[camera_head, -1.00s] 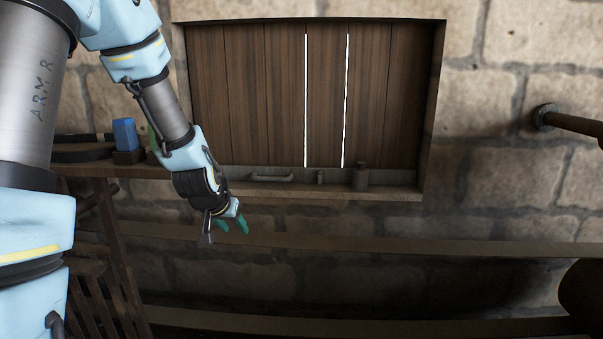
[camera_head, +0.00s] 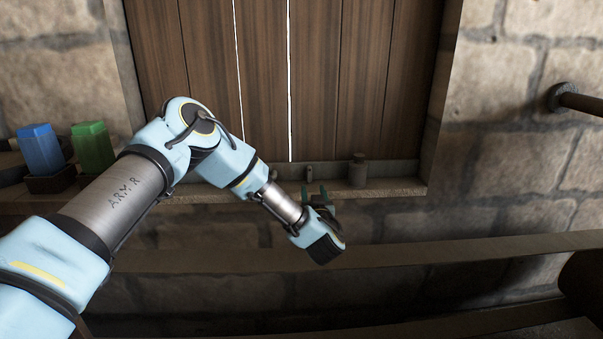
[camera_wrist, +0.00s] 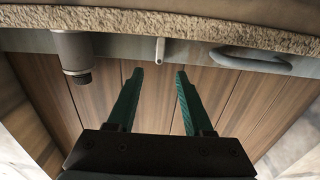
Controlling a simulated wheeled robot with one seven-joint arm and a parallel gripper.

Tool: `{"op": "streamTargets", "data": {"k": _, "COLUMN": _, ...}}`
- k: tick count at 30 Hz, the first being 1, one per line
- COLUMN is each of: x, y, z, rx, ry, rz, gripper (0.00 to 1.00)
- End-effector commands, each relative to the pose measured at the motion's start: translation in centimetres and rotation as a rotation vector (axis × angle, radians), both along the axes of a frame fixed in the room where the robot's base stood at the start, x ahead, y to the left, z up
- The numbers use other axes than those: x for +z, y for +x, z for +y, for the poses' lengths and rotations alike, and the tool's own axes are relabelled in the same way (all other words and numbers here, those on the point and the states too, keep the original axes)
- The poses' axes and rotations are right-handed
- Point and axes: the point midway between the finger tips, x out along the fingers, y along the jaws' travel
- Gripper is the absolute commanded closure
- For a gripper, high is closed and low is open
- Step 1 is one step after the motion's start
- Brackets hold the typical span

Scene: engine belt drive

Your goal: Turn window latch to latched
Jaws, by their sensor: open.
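The window is a brown planked shutter (camera_head: 365,80) with a grey metal strip along its bottom. The latch (camera_head: 309,174) is a small upright grey tab at the middle of the strip. In the wrist view, the latch (camera_wrist: 160,50) is a short peg seen upside down, just beyond the fingertips. My gripper (camera_head: 315,193) is open and empty, its green fingers pointing up just below the latch. In the wrist view, my gripper (camera_wrist: 158,75) has the latch lined up with the gap between its fingers; I cannot tell any contact.
A small dark cylinder (camera_head: 357,170) stands on the stone sill right of the latch. A curved handle (camera_wrist: 250,60) shows opposite it in the wrist view; my arm hides it in the head view. Blue (camera_head: 41,149) and green (camera_head: 92,147) blocks sit at left. A pipe (camera_head: 580,101) juts from the wall.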

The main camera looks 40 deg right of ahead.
Motion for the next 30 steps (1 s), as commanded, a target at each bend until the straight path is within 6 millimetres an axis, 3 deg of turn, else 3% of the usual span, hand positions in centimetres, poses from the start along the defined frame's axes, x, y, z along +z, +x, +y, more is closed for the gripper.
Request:
{"op": "streamTargets", "data": {"k": 16, "x": 0.1, "y": 6.9, "z": -5.5, "rx": 0.001, "ry": -0.001, "rz": 0.001, "gripper": 0.49}}
{"op": "streamTargets", "data": {"k": 30, "x": 0.0, "y": 8.0, "z": -6.4, "rx": -0.003, "ry": 0.001, "rz": 0.001, "gripper": 0.49}}
